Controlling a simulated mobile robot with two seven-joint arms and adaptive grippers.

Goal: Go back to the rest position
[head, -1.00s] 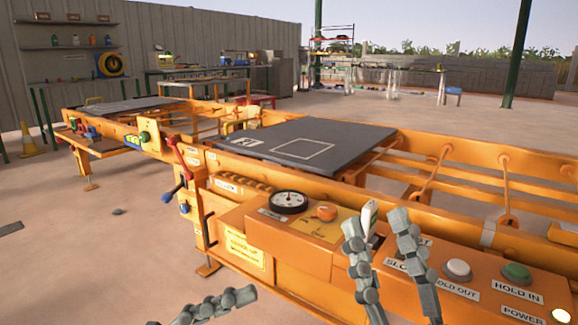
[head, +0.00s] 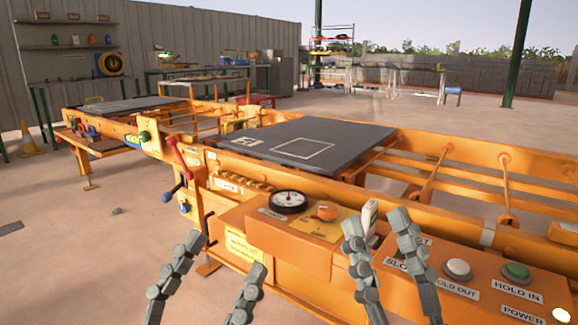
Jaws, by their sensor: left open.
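My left gripper (head: 219,254) is open and empty at the bottom of the head view, left of the control box and in front of the orange press frame. Its two grey fingers point up and stand well apart. My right gripper (head: 384,215) is over the front of the orange control box (head: 290,250), its two fingers apart. A pale lever or switch handle (head: 369,217) shows between its fingertips, and I cannot tell whether they touch it. The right fingers hide part of the panel and some label text.
The orange press frame (head: 440,155) carries a dark plate (head: 345,133) with a white square outline. The control box has a gauge (head: 289,201), an orange knob (head: 326,211), a white button (head: 457,268) and a green button (head: 516,271). Open concrete floor (head: 70,255) lies left.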

